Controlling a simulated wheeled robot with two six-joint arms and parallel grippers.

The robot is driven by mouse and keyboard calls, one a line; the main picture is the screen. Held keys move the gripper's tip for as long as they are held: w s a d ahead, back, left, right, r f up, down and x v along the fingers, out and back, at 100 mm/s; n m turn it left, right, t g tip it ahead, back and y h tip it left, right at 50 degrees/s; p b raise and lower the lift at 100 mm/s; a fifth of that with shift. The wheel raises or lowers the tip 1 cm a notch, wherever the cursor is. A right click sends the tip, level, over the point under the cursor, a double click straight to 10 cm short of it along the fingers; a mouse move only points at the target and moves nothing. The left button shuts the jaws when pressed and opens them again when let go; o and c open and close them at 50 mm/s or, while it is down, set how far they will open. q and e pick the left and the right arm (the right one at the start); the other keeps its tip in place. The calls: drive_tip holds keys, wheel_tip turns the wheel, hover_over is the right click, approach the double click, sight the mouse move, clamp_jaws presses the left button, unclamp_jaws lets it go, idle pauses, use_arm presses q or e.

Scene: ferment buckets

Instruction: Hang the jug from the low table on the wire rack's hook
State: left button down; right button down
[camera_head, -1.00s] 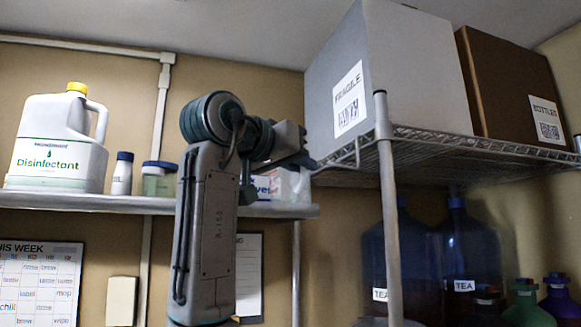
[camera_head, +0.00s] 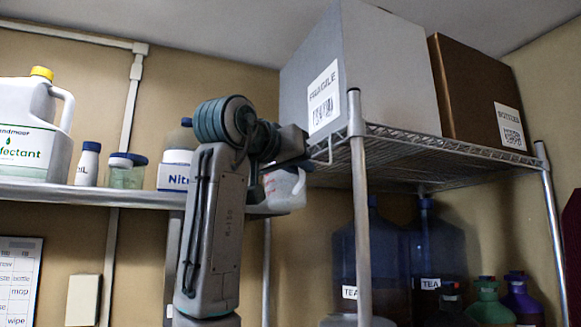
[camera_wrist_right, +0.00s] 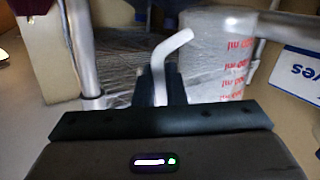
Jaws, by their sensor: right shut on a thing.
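The jug (camera_head: 284,192) is translucent white with red markings and shows below my right gripper (camera_head: 306,158) in the head view. The gripper is shut on its pale handle (camera_wrist_right: 159,72). The jug's body (camera_wrist_right: 216,58) is beside the fingers in the wrist view. The wire rack (camera_head: 400,150) stands to the right, and a thin bent rod that looks like its hook (camera_head: 328,152) sticks out at its left end, close to the gripper. I cannot tell whether jug and hook touch. The low table and my left gripper are not in view.
A white carton (camera_head: 390,70) and a brown carton (camera_head: 478,95) sit on the rack; a metal post (camera_head: 360,210) supports its near corner. Large blue TEA bottles (camera_head: 358,255) stand below. A wall shelf (camera_head: 90,195) at left holds a disinfectant jug (camera_head: 30,125) and a glove box (camera_head: 174,170).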

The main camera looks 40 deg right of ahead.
drive_tip(key=shift+s+d+f+b, duration=0.25)
drive_tip(key=shift+d, duration=0.45)
drive_tip(key=shift+s+d+f+b, duration=0.2)
drive_tip(key=shift+d+b, duration=0.05)
drive_tip(key=shift+d, duration=0.45)
drive_tip(key=shift+d, duration=0.1)
drive_tip(key=c, duration=1.4)
unclamp_jaws()
